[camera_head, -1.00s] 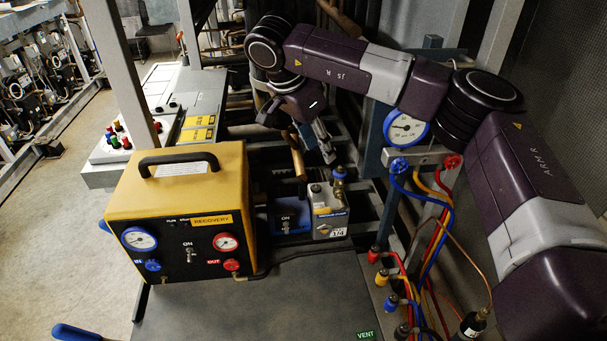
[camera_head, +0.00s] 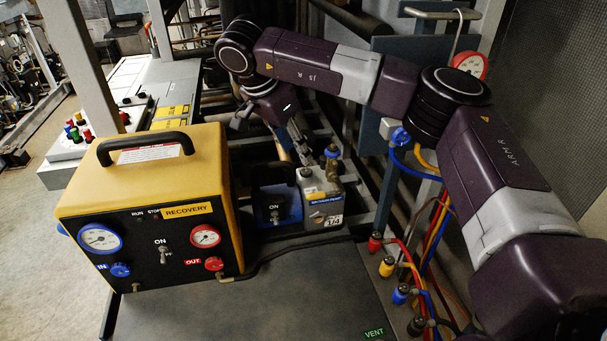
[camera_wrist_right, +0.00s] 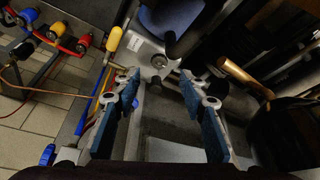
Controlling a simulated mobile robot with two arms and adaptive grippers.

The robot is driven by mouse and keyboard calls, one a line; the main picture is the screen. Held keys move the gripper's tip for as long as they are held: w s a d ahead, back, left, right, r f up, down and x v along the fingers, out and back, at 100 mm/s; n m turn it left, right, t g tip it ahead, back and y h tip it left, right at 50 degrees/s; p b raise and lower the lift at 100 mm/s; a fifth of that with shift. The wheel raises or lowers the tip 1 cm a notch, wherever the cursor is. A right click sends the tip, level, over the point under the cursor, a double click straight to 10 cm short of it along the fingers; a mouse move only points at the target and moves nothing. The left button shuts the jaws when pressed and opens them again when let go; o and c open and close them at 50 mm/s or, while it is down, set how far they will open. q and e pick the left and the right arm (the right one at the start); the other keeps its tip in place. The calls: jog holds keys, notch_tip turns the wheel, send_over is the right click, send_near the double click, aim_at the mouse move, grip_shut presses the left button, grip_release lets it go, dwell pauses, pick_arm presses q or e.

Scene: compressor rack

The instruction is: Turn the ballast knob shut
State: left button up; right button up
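The vacuum pump (camera_head: 322,207), silver with a blue part and an ON switch, stands behind the dark bench top. A blue-capped brass fitting (camera_head: 333,152) rises from its top. In the right wrist view the silver pump body (camera_wrist_right: 147,50) lies just beyond the fingertips. A small dark knob (camera_wrist_right: 155,82) on it, possibly the ballast knob, shows between them. My right gripper (camera_head: 300,140) hangs above the pump, tilted down. Its two blue-padded fingers show apart in the right wrist view (camera_wrist_right: 160,80), with nothing between the pads. Whether they touch the knob cannot be told. My left gripper is out of view.
A yellow recovery unit (camera_head: 150,210) with gauges stands left of the pump. Colored hoses and fittings (camera_head: 400,295) lie at the right. A dark bench top (camera_head: 270,300) in front is mostly clear. Pipes and frame bars crowd behind.

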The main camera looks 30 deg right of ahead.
aim_at(306, 171)
jog(key=p+x, duration=0.1)
jog(key=x, duration=0.6)
jog(key=shift+s+d+r+p, duration=0.1)
jog(key=shift+p, duration=0.2)
jog(key=shift+d+f, duration=0.1)
jog(key=shift+f, duration=0.25)
jog(key=shift+c, duration=0.6)
grip_shut()
